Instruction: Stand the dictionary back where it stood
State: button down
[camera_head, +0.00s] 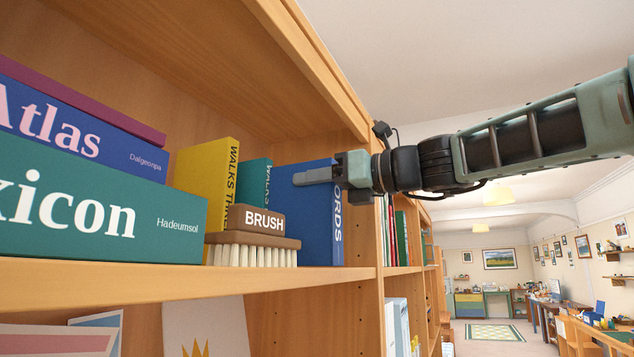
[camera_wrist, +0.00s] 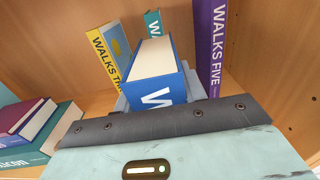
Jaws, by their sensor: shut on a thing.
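The dictionary is a thick blue book (camera_head: 303,225) with white spine letters, of which "ORDS" shows in the head view. It is upright on or just above the shelf, at the right end by the side panel; I cannot tell if it touches the board. My gripper (camera_head: 312,178) is shut on its upper part. In the wrist view the blue book (camera_wrist: 155,84) shows its cream page tops and a "W", between the fingers. Behind it stand a yellow book (camera_wrist: 108,50) and a teal book (camera_wrist: 153,24) on the left, and a purple "WALKS FIVE" book (camera_wrist: 211,45) on the right.
A brush (camera_head: 257,238) stands bristles down left of the blue book, near the shelf's front edge (camera_head: 180,273). A green lexicon (camera_head: 90,205) lies under a blue atlas (camera_head: 75,125) farther left. The side panel (camera_head: 368,215) bounds the right. The upper shelf overhangs.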

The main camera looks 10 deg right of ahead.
jog(key=c, duration=0.8)
grip_release()
jog(key=shift+f, duration=0.1)
jog(key=b+v, duration=0.3)
jog(key=v, duration=0.9)
